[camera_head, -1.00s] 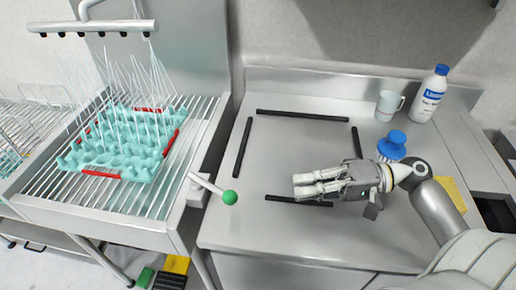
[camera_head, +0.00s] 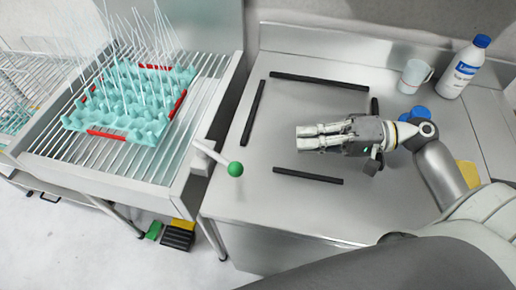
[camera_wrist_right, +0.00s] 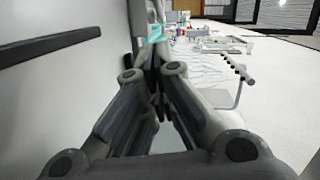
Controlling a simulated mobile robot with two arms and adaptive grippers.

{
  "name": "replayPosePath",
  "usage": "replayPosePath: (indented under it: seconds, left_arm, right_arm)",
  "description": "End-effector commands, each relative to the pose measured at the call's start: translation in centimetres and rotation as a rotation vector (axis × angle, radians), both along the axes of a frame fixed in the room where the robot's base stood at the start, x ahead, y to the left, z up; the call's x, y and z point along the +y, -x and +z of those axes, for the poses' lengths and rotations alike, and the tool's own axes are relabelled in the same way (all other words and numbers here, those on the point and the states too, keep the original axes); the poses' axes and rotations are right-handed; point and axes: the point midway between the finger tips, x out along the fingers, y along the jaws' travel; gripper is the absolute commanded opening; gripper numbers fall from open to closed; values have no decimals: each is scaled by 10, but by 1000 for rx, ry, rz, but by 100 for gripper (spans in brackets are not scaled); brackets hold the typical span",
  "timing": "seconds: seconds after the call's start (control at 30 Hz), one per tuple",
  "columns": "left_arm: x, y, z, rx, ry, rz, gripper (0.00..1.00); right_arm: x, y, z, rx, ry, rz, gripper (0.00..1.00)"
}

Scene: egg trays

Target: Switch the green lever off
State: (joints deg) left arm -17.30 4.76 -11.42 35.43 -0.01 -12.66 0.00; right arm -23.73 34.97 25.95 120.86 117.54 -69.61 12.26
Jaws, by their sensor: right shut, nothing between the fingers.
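The green lever has a green ball knob (camera_head: 235,169) on a pale rod (camera_head: 211,153). It comes from the front right side of the washing station and points right and slightly down in the head view. My right gripper (camera_head: 299,138) is shut and empty above the steel counter, to the right of the knob and a little farther back, apart from it. Its fingers point left. In the right wrist view the shut fingers (camera_wrist_right: 152,60) show close up. My left gripper is not in view.
A teal egg tray (camera_head: 140,122) with red strips sits on the rack (camera_head: 85,160) at left, under water jets. Black bars (camera_head: 308,176) mark a rectangle on the counter (camera_head: 245,210). A white bottle (camera_head: 463,70), a mug (camera_head: 413,76) and a blue brush (camera_head: 418,113) stand behind my right arm.

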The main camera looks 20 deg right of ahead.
Motion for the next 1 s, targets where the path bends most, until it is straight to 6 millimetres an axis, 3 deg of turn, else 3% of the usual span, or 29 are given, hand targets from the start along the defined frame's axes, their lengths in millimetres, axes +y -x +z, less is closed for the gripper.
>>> replayPosePath:
  seconds: [0.13,0.4,0.53,0.73,1.0]
  left_arm:
    - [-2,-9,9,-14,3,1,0]
    - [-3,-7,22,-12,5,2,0]
    - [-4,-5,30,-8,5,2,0]
    - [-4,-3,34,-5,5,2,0]
    - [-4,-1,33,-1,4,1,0]
  right_arm:
    - [26,-11,0,-3,-2,3,0]
    - [70,-32,-6,-2,-3,2,0]
    - [89,-24,-11,1,-3,1,0]
    - [104,-19,-16,1,0,-1,0]
    - [106,-18,-18,-1,1,-1,0]
